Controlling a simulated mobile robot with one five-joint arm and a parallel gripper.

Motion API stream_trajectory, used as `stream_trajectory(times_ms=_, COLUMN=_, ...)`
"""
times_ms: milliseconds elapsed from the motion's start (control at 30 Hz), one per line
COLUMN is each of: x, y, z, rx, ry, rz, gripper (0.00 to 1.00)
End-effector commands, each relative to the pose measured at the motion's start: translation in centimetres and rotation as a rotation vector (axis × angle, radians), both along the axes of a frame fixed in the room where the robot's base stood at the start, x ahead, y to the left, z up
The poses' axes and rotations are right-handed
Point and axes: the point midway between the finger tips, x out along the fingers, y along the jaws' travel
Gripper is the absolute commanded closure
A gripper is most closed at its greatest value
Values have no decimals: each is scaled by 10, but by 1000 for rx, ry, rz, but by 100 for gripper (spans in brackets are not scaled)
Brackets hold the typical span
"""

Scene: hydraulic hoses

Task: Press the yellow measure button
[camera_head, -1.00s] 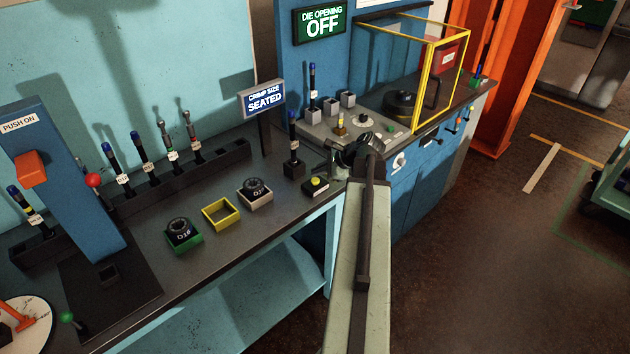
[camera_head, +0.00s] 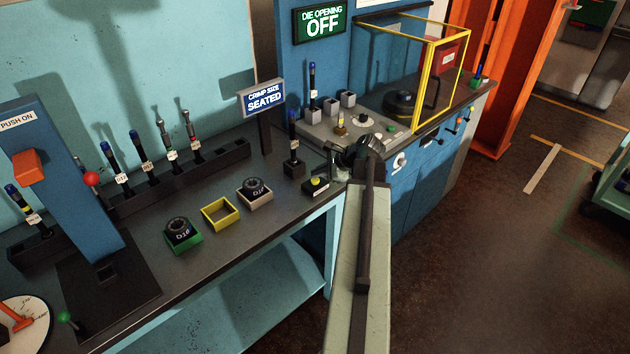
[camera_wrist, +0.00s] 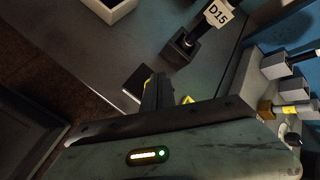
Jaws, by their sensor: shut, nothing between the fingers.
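The yellow measure button (camera_head: 316,182) sits on a small black box (camera_head: 317,190) at the bench's right end in the head view. My gripper (camera_head: 334,172) is just right of and above the box, at the end of my arm; a small gap seems to show between them. In the wrist view the shut, empty fingers (camera_wrist: 157,90) cover part of the black box (camera_wrist: 135,79). A yellow sliver beside them seems to be the button, mostly hidden. Contact cannot be told. The sign (camera_head: 262,98) reads "CRIMP SIZE SEATED".
A black holder (camera_head: 293,168) with an upright hose stands just behind the button box. A grey tray (camera_head: 257,201), a yellow tray (camera_head: 220,226) and a green tray (camera_head: 184,243) lie to the left. The blue machine (camera_head: 405,180) with a yellow-framed guard is at right.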

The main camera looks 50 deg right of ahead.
Motion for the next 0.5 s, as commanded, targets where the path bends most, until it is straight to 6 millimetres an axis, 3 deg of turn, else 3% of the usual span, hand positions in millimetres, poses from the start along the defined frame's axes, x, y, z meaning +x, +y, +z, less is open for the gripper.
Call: stream_trajectory(times_ms=500, x=0, y=0, z=-7, rx=0, ry=0, rz=0, gripper=100)
